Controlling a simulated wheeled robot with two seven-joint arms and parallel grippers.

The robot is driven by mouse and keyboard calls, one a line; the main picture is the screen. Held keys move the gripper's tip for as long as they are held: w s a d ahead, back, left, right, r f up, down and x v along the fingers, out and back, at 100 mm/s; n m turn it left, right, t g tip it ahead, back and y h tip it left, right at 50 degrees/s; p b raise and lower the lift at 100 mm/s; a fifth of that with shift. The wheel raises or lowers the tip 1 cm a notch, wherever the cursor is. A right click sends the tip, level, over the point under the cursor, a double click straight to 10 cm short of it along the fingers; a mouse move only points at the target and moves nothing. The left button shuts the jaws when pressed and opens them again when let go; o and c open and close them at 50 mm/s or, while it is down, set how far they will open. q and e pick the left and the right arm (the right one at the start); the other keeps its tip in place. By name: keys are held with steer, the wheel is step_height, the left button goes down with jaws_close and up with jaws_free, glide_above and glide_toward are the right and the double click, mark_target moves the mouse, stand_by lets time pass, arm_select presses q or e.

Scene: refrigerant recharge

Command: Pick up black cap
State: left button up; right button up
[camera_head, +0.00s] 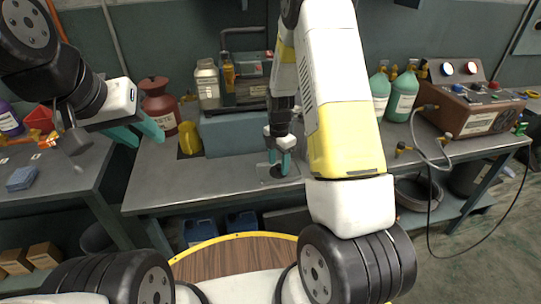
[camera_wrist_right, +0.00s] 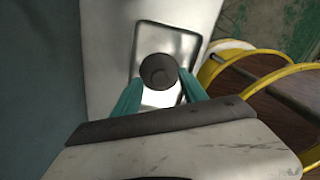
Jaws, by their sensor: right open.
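The black cap (camera_wrist_right: 158,71) shows in the right wrist view as a dark round piece above a shiny metal tray (camera_wrist_right: 172,38). It lies between the two teal fingertips of my right gripper (camera_wrist_right: 154,88), which is open around it; I cannot tell whether either finger touches it. In the head view my right gripper (camera_head: 280,164) points down over the tray on the grey workbench, and the cap is not clearly visible there. My left gripper (camera_head: 137,132) is raised at the left, its teal fingers apart and empty.
The grey workbench (camera_head: 165,191) carries a red-brown jug (camera_head: 159,106), a yellow cup (camera_head: 189,138) and a grey-blue box (camera_head: 229,134) left of my right gripper. Teal bottles (camera_head: 403,95) and a brown gauge machine (camera_head: 470,105) with hoses stand at the right.

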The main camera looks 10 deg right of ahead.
jaws_close()
stand_by(0.4)
